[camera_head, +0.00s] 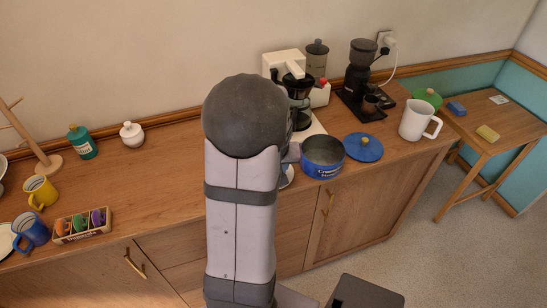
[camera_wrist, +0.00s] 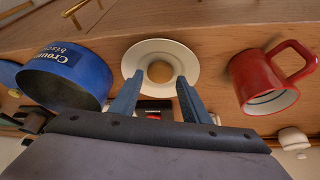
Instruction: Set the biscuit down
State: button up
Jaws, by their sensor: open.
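A round tan biscuit (camera_wrist: 160,72) lies in the middle of a white saucer (camera_wrist: 186,55) in the wrist view. My gripper (camera_wrist: 159,76) is open, with its two blue-grey fingers apart on either side of the biscuit in the picture. I see no contact between the fingers and the biscuit. In the head view my arm hides the biscuit and most of the gripper, and only a sliver of the saucer (camera_head: 287,178) shows. The open blue biscuit tin (camera_head: 321,171) stands beside the saucer and shows at left in the wrist view (camera_wrist: 78,75).
A red mug (camera_wrist: 262,78) stands near the saucer. A blue lid (camera_head: 363,147) lies right of the tin, with a white mug (camera_head: 415,121) beyond. A coffee maker (camera_head: 287,64) and a black grinder (camera_head: 359,72) stand behind. The counter (camera_head: 150,180) has free room at left.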

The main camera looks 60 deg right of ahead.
jog(key=v, duration=1)
jog(key=shift+a+r, duration=0.15)
jog(key=shift+r, duration=0.05)
jog(key=w+a+f+n+y, duration=0.25)
jog(key=w+a, duration=0.35)
jog(key=a, duration=0.3)
jog(key=w+a+f+n+y, duration=0.1)
jog(key=w+a+f+n, duration=0.15)
jog(key=w+a, duration=0.45)
jog(key=s+a+f+n, duration=0.1)
jog(key=a+n, duration=0.1)
jog(key=a, duration=0.5)
jog(key=s+a+f+n+g, duration=0.1)
jog(key=a+n, duration=0.1)
jog(key=a, duration=0.5)
jog(key=s+a+f+n+g, duration=0.1)
jog(key=s+a+n, duration=0.1)
jog(key=a, duration=0.5)
jog(key=shift+a+f+n+y, duration=0.3)
jog(key=shift+a+n+y, duration=0.1)
jog(key=shift+n, duration=0.1)
